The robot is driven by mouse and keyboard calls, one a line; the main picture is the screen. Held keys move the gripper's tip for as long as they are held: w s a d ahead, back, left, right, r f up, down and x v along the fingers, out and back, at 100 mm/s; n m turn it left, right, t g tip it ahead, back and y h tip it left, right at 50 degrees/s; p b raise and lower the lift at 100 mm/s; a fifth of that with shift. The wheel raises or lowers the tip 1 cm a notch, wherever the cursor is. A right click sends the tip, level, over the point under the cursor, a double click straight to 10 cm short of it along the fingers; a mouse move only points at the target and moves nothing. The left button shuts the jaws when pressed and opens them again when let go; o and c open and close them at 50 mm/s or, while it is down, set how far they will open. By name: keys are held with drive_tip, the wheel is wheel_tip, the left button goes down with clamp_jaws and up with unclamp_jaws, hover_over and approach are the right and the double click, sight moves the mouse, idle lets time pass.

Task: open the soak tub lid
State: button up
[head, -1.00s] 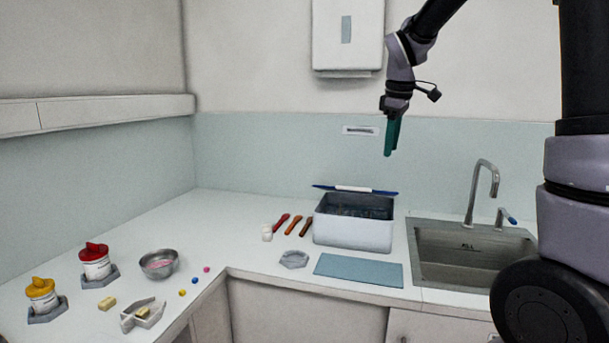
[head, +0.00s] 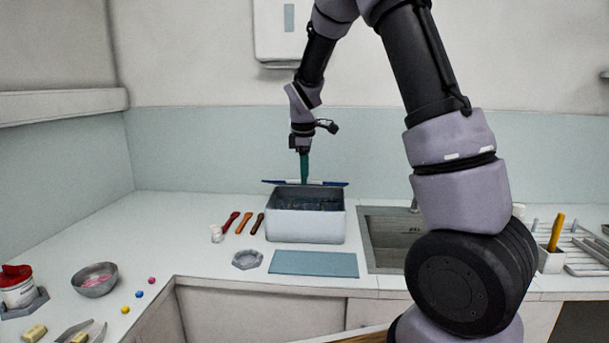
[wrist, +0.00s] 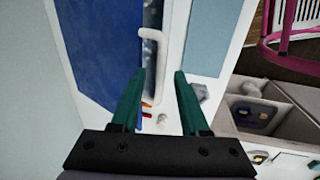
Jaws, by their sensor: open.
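The soak tub (head: 305,226) is a white box on the counter, with its dark inside showing from above. Its blue lid (head: 337,184) stands raised at the tub's back edge, seen nearly edge-on, with a white handle bar at its middle. In the wrist view the lid (wrist: 95,50) is a broad blue panel at left, and the white handle (wrist: 153,62) runs beside the dark tub inside. My gripper (head: 304,181) points down at the lid's handle. Its green fingers (wrist: 160,74) are apart, with the handle's end appearing between them. I cannot tell whether they touch it.
A teal mat (head: 315,264) and a grey hexagonal dish (head: 247,259) lie before the tub. A metal bowl (head: 95,279) stands at the left.

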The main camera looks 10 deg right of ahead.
drive_tip(key=shift+f, duration=0.2)
clamp_jaws()
idle(1.4)
